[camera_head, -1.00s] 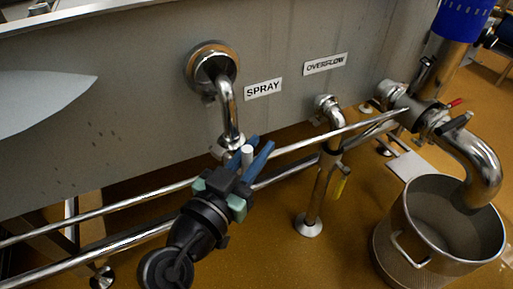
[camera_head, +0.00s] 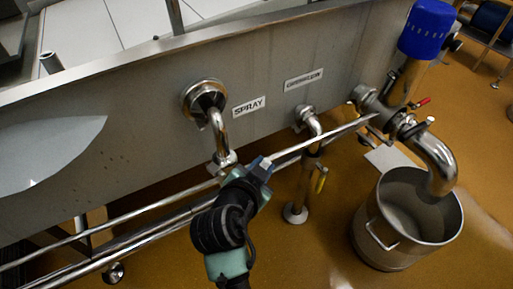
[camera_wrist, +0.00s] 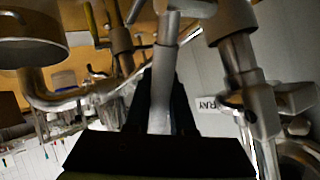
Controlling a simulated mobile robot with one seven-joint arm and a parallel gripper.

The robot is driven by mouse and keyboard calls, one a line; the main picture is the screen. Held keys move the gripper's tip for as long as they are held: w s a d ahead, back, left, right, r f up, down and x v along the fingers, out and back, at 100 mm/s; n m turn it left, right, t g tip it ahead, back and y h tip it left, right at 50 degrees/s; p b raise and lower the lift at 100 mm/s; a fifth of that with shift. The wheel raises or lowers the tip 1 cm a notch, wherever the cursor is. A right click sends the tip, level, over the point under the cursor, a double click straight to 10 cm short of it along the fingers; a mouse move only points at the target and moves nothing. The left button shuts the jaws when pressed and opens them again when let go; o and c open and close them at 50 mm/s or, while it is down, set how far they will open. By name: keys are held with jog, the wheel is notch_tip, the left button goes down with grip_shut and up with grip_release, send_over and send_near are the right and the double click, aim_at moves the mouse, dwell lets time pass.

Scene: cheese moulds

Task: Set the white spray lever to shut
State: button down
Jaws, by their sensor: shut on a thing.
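The spray pipe (camera_head: 216,130) comes out of the tank wall beside the SPRAY label (camera_head: 249,107) and bends down to a valve fitting (camera_head: 224,163). My gripper (camera_head: 260,168) is just right of and below this fitting. In the wrist view the pale spray lever (camera_wrist: 160,105) stands between the two dark fingers of my gripper (camera_wrist: 163,85), which are shut on it. In the head view my gripper mostly hides the lever; only a small pale bit shows at the fingertips. The lever's exact angle to the pipe is hard to tell.
Long steel rails (camera_head: 150,208) run behind my gripper. A steel pot (camera_head: 388,245) stands under the curved outlet pipe (camera_head: 436,160), which has a red handle (camera_head: 423,102). Floor in front is clear.

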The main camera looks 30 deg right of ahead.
notch_tip(320, 180, down, 7)
jog(key=m+g+y+p, duration=0.1)
jog(key=m+y+p, duration=0.2)
jog(key=y+p, duration=0.6)
jog(key=shift+d+p, duration=0.45)
jog(key=shift+p, duration=1.1)
jog(key=shift+s+f, duration=0.1)
jog(key=shift+f, duration=0.1)
jog(key=c, duration=1.1)
grip_release()
jog(key=shift+o, duration=0.2)
jog(key=p+v, duration=0.6)
jog(key=v, duration=0.7)
jog(key=shift+p, duration=0.35)
jog(key=shift+w+r, duration=0.15)
jog(key=shift+w, duration=0.1)
